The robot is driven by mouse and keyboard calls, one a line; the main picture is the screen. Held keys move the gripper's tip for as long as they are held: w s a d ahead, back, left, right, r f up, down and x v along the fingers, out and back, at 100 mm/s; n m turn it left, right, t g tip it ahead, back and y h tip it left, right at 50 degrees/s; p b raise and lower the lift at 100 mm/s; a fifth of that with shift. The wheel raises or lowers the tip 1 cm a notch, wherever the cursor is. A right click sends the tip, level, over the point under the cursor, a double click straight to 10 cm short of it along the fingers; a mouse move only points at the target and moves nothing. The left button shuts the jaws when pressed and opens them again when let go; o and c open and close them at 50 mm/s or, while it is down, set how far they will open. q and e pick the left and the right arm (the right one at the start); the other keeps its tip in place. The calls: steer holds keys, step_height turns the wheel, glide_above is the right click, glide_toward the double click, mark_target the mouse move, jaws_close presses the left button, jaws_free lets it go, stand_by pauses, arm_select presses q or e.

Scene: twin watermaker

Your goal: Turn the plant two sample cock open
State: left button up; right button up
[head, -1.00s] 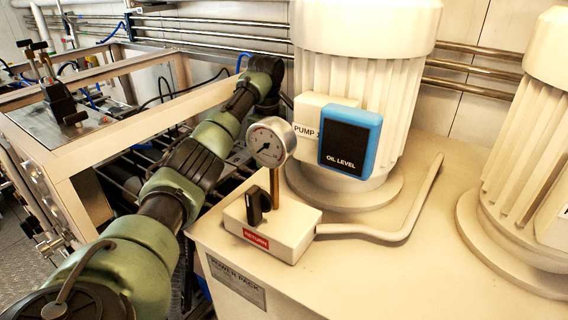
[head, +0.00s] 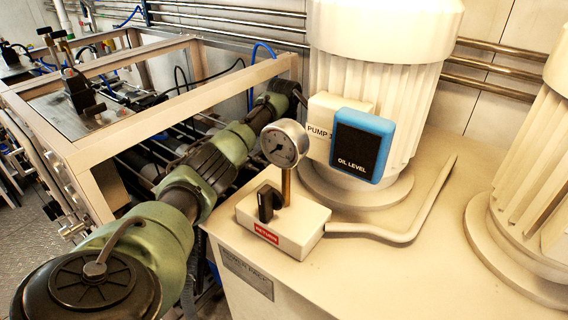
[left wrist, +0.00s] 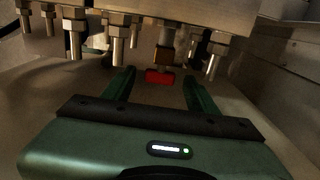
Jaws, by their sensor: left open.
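In the left wrist view a small red handle (left wrist: 160,76) hangs below a brass-coloured fitting (left wrist: 163,58) under a pale block or panel. No label shows, so I cannot tell from the picture which plant it belongs to. My left gripper (left wrist: 159,86) is open, its two green fingers pointing toward the fitting, one on each side of the red handle. I cannot tell whether a finger touches it. In the head view my left arm reaches away past the power pack, and its gripper is hidden. My right gripper is in neither view.
Several metal fittings (left wrist: 118,42) hang on both sides of the red handle. In the head view a pressure gauge (head: 284,143) and a valve block (head: 290,228) stand on the power pack beside my arm. A frame (head: 150,112) lies along its left side.

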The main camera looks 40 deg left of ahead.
arm_select(q)
jaws_close()
steer(key=shift+s+f+t, duration=0.1)
steer(key=shift+s+t, duration=0.05)
steer(key=shift+t, duration=0.15)
steer(key=shift+s+f+t, duration=0.1)
steer(key=shift+s+t, duration=0.2)
steer(key=shift+t, duration=0.7)
steer(key=shift+s+f+t+y+b, duration=0.1)
steer(key=shift+s+t+y+b, duration=0.05)
steer(key=shift+t+b, duration=0.4)
steer(key=shift+s+f+t+y+b, duration=0.1)
steer(key=shift+t+y+b, duration=0.05)
steer(key=shift+t+b, duration=0.4)
steer(key=shift+d+r+t, duration=0.1)
steer(key=shift+r+t, duration=0.05)
steer(key=shift+t, duration=0.25)
steer(key=shift+r, duration=0.1)
jaws_free()
